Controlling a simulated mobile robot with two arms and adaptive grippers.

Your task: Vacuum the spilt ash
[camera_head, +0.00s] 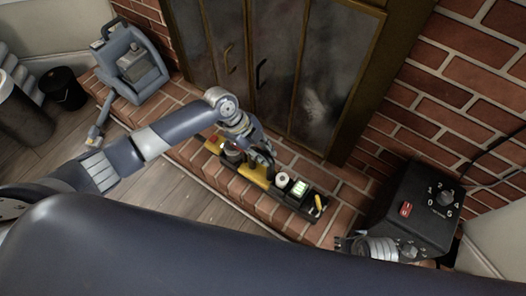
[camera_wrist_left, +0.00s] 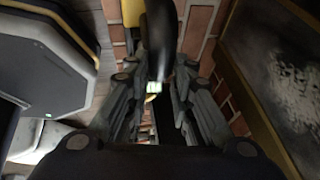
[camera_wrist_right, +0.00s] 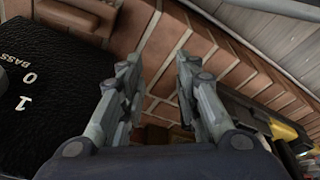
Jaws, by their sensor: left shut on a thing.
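My left gripper (camera_head: 258,150) is over a long black and yellow tool or holder (camera_head: 256,176) on the brick hearth. In the left wrist view its fingers (camera_wrist_left: 163,72) are shut on a dark curved handle (camera_wrist_left: 159,38); whether this handle belongs to the black and yellow thing is unclear. My right gripper (camera_wrist_right: 160,78) is open, with nothing between its fingers and bricks beyond. In the head view the right gripper (camera_head: 345,243) is low beside a black box, partly hidden by my arm. I cannot make out spilt ash on the floor or hearth.
Sooty glass doors (camera_head: 322,85) stand behind the hearth. The black box with numbered dials (camera_head: 425,210) is at the right. A blue-grey machine (camera_head: 127,72) stands on the hearth at the left, near a dark bin (camera_head: 65,90). Wooden floor (camera_head: 165,195) is open in front.

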